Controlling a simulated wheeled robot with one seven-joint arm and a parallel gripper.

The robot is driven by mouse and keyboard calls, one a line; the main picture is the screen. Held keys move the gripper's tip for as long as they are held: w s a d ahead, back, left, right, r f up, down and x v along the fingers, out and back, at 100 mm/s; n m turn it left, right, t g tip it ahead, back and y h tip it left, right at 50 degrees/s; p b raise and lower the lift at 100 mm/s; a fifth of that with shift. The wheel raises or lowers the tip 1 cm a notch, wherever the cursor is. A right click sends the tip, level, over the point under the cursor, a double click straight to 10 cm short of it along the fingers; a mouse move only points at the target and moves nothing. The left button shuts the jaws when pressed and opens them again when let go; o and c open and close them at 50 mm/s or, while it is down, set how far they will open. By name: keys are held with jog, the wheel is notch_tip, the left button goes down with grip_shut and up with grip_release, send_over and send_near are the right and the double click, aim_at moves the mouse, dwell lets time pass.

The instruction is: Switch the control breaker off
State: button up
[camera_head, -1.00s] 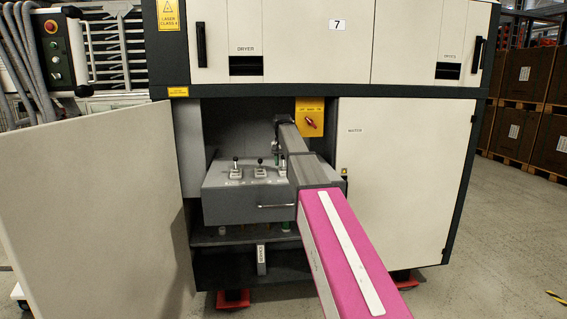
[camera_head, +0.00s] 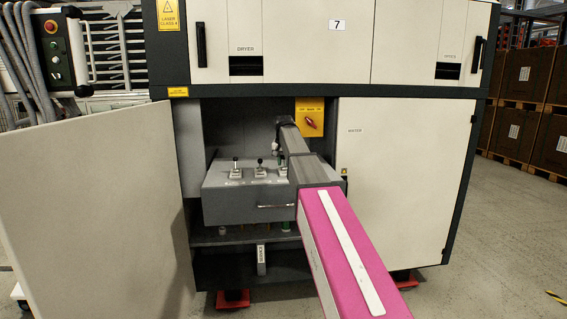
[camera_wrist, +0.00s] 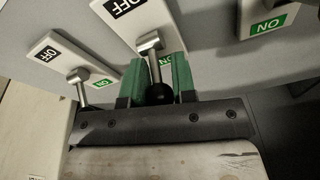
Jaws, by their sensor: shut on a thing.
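A grey control box (camera_head: 230,207) stands inside the open cabinet, with a row of small toggle levers on its sloped top. The left lever (camera_head: 235,166) and the lever beside it (camera_head: 260,167) show in the head view. My gripper (camera_wrist: 157,80), with green fingers, is shut around a metal toggle lever (camera_wrist: 150,45) with a black knob. This lever's plate (camera_wrist: 127,20) has OFF at the top and ON beside the fingers. Another lever (camera_wrist: 80,76) is at the left of the wrist view. The frames do not show readable breaker names.
The open cabinet door (camera_head: 90,215) stands to the left and a closed panel (camera_head: 405,180) to the right. A yellow plate with a red rotary switch (camera_head: 310,122) is on the back wall. A handle (camera_head: 275,206) projects from the box front.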

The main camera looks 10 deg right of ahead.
jog(key=s+t, duration=0.1)
jog(key=t, duration=0.3)
jog(key=shift+s, duration=0.4)
jog(key=shift+s+t, duration=0.15)
jog(key=shift+t, duration=0.7)
jog(key=shift+s+t, duration=0.15)
jog(key=shift+t, duration=0.7)
jog(key=o, duration=0.9)
jog(key=v, duration=1.1)
jog(key=shift+a+f, duration=0.1)
jog(key=shift+a, duration=0.05)
